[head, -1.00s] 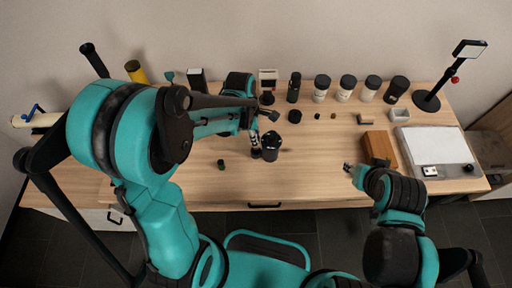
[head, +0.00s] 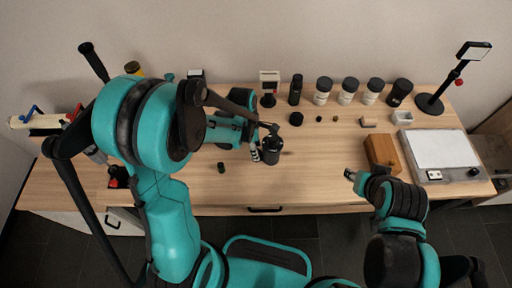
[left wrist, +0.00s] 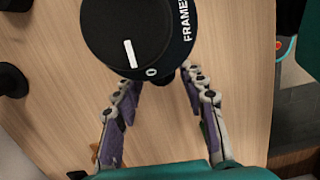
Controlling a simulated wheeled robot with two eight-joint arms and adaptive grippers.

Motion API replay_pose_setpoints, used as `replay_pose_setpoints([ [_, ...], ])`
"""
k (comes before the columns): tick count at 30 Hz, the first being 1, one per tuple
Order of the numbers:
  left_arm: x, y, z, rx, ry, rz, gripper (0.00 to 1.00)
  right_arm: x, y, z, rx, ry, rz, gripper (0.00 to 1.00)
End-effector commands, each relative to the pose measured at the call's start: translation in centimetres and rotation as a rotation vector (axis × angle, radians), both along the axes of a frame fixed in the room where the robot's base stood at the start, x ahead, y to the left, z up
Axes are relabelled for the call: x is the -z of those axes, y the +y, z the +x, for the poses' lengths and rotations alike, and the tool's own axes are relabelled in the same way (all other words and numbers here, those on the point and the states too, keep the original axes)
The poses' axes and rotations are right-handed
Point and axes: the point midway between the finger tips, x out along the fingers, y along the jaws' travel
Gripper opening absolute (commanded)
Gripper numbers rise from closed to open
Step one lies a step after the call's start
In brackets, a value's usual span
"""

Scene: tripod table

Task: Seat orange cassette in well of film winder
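I cannot make out the orange cassette for certain; a small orange patch (left wrist: 95,152) shows beside a finger in the left wrist view. A pale device with blue and red handles (head: 45,124), which looks like the film winder, lies at the table's far left; its well cannot be made out. My left gripper (head: 264,142) is at a black lidded canister (head: 272,152). In the left wrist view, the open fingers (left wrist: 157,80) point at this canister (left wrist: 138,38), with a clear gap between them. My right gripper (head: 350,174) is above the front right; its opening is unclear.
Several dark-lidded jars (head: 348,92) stand along the back. A wooden block (head: 382,153) and a white-topped panel (head: 440,149) are at the right. A small dark green cylinder (head: 221,167) stands left of the canister. The front middle is clear.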

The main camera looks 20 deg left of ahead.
Motion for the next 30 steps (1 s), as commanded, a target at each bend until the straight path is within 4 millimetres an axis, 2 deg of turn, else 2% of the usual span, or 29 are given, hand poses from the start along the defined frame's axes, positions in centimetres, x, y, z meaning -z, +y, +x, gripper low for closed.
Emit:
replay_pose_setpoints([
  [7,-0.2,0.0,0.0,0.000,0.000,0.000,0.41,-0.2,0.0,0.0,0.000,0.000,0.000,0.40],
  [10,-1.0,0.1,0.0,0.000,0.000,0.000,0.41,-0.7,0.0,0.0,0.000,0.000,0.000,0.40],
  [21,-8.8,1.2,-0.3,-0.001,0.000,0.000,0.41,-3.7,0.0,0.0,0.000,0.000,0.000,0.40],
  [24,-10.5,1.5,-0.3,-0.001,0.000,0.000,0.41,-4.3,0.0,0.0,0.000,0.000,0.000,0.40],
  [30,-12.2,1.8,-0.4,0.012,-0.006,0.001,0.41,-4.7,0.0,0.0,0.000,0.000,0.000,0.40],
])
